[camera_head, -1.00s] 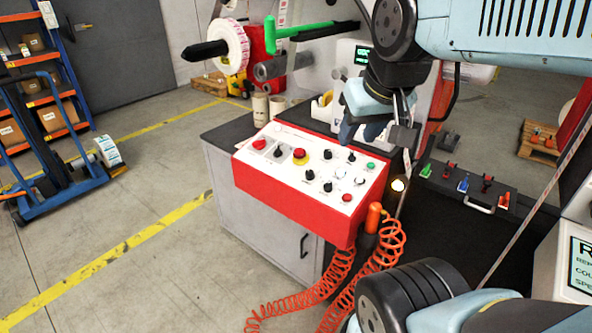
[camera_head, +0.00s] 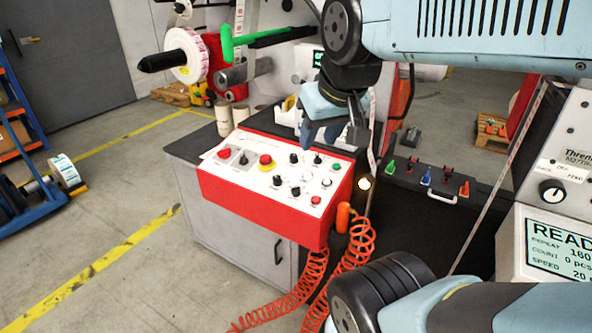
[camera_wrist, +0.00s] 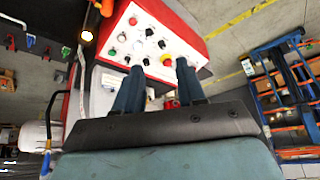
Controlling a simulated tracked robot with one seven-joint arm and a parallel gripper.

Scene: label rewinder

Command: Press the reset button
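The control panel (camera_head: 285,205) is a red box with a white sloped top. It carries several buttons and knobs: a red button at the left, a red mushroom button on yellow (camera_head: 265,162), black knobs, white buttons, a green button (camera_head: 336,167) and a small red button (camera_head: 315,199) near the front right. Their labels are too small to read, so I cannot tell which is reset. My gripper (camera_head: 332,142) is above the panel's back right, fingers pointing down. In the wrist view my gripper (camera_wrist: 160,68) has its fingers apart and empty, with the panel's white face (camera_wrist: 150,15) beyond them.
Orange coiled hoses (camera_head: 312,285) hang at the panel's front right. A lit lamp (camera_head: 364,183) and a dark tray with coloured levers (camera_head: 427,182) are right of it. A display unit (camera_head: 560,245) stands far right. Label roll and green bar are behind.

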